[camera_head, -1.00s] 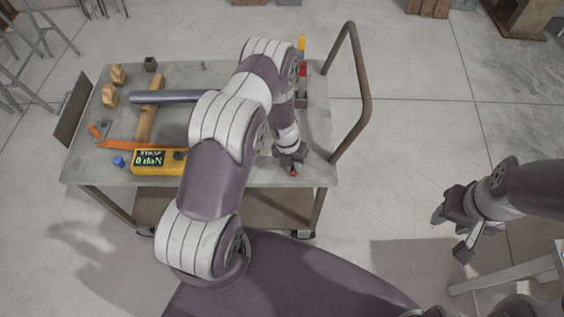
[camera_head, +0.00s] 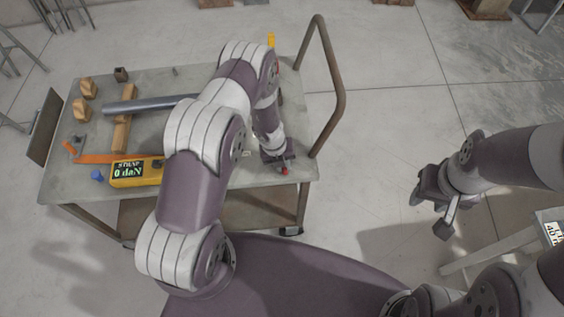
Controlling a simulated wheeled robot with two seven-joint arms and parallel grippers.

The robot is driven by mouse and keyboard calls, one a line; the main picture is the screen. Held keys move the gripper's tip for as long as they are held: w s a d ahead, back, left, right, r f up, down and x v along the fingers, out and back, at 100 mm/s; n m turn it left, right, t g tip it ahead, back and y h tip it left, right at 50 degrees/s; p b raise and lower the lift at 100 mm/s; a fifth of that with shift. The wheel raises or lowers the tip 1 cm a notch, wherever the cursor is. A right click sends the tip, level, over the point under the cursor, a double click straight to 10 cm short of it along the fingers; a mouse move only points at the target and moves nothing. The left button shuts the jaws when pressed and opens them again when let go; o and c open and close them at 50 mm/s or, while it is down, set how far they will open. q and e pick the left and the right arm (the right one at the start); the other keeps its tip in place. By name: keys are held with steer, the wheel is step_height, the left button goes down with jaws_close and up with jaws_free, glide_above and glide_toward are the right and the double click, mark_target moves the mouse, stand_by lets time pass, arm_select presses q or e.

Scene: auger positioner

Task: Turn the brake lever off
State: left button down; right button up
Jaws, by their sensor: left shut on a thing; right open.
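A small red tip (camera_head: 285,171) shows at the jaws of my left gripper (camera_head: 281,165), near the cart's front right corner. I take it for the brake lever's end; the rest of the lever is hidden by the gripper and arm. My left gripper is shut on it, reaching down from above. My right gripper (camera_head: 431,212) hangs open and empty over the floor, to the right of the cart.

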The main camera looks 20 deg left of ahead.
arm_select(q)
steer(key=shift+w, duration=0.1)
steer(key=c, duration=1.1)
jaws_free()
steer(key=shift+o, duration=0.2)
steer(key=shift+r, duration=0.1)
step_height(320, 180, up, 12)
steer(key=s+a+p, duration=0.1)
steer(key=a+p, duration=0.1)
steer(key=p, duration=0.1)
steer(key=shift+r, duration=0.15)
steer(key=shift+a, duration=0.1)
